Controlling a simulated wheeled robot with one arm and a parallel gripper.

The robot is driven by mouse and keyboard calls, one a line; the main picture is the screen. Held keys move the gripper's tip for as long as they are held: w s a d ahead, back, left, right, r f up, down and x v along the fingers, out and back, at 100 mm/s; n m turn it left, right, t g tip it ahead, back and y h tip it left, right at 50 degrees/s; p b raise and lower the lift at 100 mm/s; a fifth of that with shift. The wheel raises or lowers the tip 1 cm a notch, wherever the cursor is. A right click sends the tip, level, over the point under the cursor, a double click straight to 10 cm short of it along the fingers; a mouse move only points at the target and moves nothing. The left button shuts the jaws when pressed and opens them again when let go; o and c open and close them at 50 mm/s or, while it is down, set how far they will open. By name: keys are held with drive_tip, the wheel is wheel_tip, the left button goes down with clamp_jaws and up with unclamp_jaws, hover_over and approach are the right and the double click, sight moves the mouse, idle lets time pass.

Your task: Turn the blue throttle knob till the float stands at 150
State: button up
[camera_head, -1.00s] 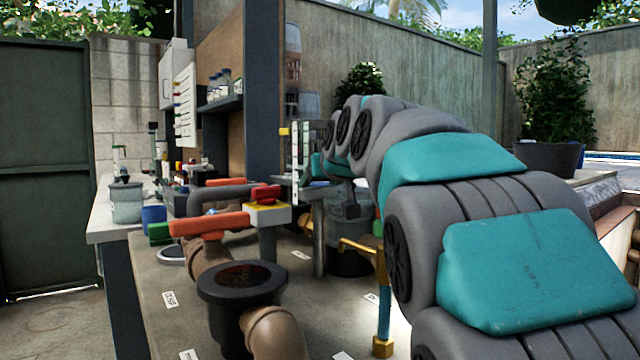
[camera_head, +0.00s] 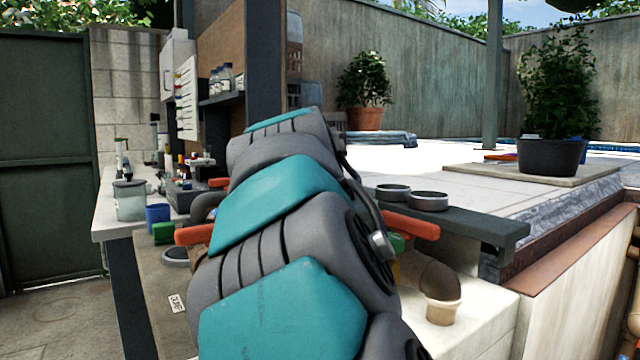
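My grey and teal arm fills the middle of the view and covers much of the pit bench (camera_head: 150,280). My gripper is hidden behind the arm's own links, so its fingers cannot be seen. The blue throttle knob cannot be made out. The float and its scale are not visible either.
An orange handle (camera_head: 192,235) shows left of my arm and another orange handle (camera_head: 412,226) right of it, above a brown pipe elbow (camera_head: 432,284). Two round grey lids (camera_head: 428,201) sit on a dark ledge (camera_head: 480,226). A side counter (camera_head: 112,220) holds a jar (camera_head: 129,203).

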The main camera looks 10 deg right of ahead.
idle(0.3)
drive_tip(key=o, duration=1.4)
drive_tip(key=shift+c, duration=0.2)
drive_tip(key=shift+s, duration=0.1)
drive_tip(key=b+v, duration=0.1)
drive_tip(key=v, duration=0.6)
drive_tip(key=shift+s+a, duration=0.15)
drive_tip(key=shift+s, duration=0.1)
drive_tip(key=shift+r, duration=0.15)
